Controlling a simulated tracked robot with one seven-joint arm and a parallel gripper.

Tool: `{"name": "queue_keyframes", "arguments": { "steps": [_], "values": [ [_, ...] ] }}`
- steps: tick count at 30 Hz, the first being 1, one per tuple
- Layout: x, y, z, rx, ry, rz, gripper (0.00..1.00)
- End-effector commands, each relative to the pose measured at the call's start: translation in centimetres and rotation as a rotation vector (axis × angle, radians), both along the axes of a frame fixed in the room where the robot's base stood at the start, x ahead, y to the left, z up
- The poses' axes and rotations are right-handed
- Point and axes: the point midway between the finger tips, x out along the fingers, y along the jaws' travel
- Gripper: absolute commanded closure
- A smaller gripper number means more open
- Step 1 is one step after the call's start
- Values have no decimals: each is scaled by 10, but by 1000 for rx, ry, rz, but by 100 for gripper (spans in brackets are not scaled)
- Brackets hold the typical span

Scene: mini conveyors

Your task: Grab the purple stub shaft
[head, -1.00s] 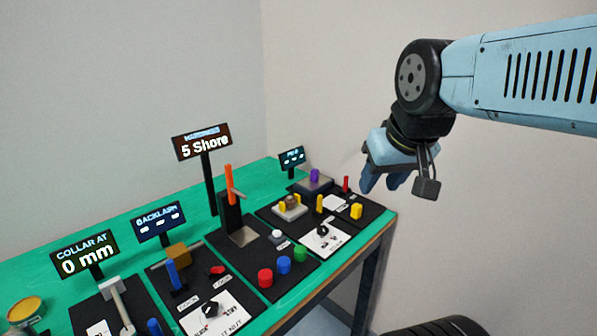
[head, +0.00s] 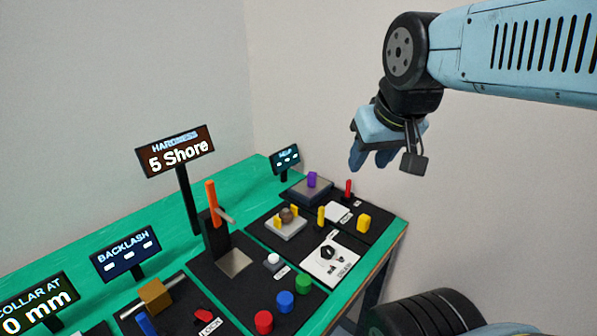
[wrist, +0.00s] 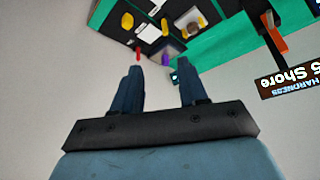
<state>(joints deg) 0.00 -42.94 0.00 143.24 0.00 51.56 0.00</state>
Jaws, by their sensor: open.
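The purple stub shaft (head: 312,179) is a short upright cylinder on a grey block on the black panel at the far right end of the green table. In the wrist view the purple stub shaft (wrist: 166,59) shows beyond the fingers, between their tips in the picture. My gripper (head: 370,160) is in the air above and to the right of the table, apart from the shaft. In the wrist view its two fingers (wrist: 160,70) are spread with nothing between them.
A red peg (head: 348,188) stands right of the shaft, and a small display (head: 286,161) stands behind it. Yellow blocks (head: 363,223) and a grey fixture (head: 287,229) are nearer. A tall orange lever (head: 212,204) and the Shore sign (head: 176,152) rise at left.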

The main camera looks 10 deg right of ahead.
Motion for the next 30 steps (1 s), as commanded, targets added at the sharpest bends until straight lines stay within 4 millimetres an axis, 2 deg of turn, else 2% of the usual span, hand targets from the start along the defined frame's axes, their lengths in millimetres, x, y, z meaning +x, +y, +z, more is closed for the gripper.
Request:
{"name": "queue_keyframes", "arguments": {
  "steps": [11, 17, 20, 23, 30],
  "values": [
    [0, 0, 0, 0, -1, 0, 57],
    [8, -1, 1, -2, 5, -10, 39],
    [25, -6, 0, -3, 14, -30, 39],
    [51, -8, -1, -7, 26, -59, 39],
    [121, -10, -16, -15, 49, -131, 39]
  ]
}}
